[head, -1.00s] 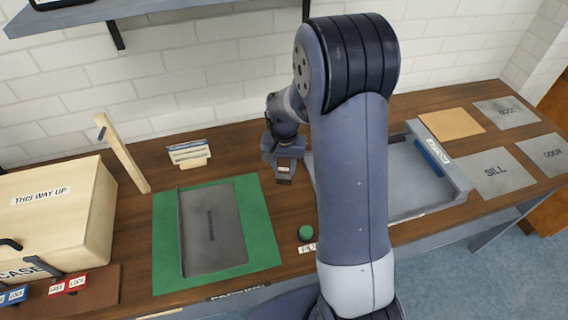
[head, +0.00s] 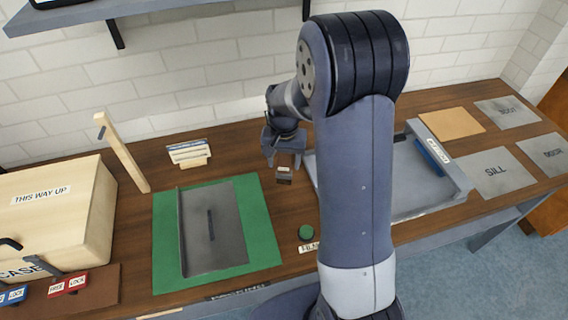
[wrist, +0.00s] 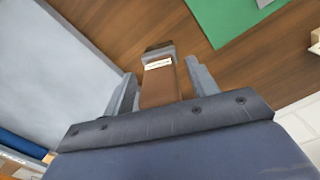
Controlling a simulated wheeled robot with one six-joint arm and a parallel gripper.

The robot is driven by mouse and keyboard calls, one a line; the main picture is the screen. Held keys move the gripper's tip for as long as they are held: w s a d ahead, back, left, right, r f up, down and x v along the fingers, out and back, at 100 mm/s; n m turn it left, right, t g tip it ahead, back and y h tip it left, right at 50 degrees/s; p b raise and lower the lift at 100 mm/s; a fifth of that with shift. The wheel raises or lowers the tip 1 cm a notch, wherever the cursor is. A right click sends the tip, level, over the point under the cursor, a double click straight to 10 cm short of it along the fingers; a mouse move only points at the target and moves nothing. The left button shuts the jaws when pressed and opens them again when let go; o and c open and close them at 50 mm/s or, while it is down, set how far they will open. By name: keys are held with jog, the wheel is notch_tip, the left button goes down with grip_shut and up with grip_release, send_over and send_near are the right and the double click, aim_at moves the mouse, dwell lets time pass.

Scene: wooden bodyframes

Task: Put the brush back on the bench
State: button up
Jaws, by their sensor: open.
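The brush (wrist: 172,86) has a brown body, a dark end and a small white label. In the wrist view it lies between the two fingers of my gripper (wrist: 163,78), with gaps on both sides. In the head view only the brush's dark, labelled end (head: 284,174) shows below my gripper (head: 283,158), which is open. The brush appears to rest on the wooden bench (head: 240,160), between the green mat and the grey tray. Its rear part is hidden by the gripper.
The green mat (head: 262,238) with a dark grey plate (head: 212,230) lies left of the brush. The grey tray (head: 462,182) stands to the right, partly behind my arm.

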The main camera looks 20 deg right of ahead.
notch_tip(320, 180, up, 10)
jog(key=shift+r, duration=0.15)
dwell(0.4)
notch_tip(320, 180, down, 13)
jog(key=shift+r, duration=0.1)
jog(key=shift+w+r, duration=0.1)
jog(key=shift+r, duration=1.35)
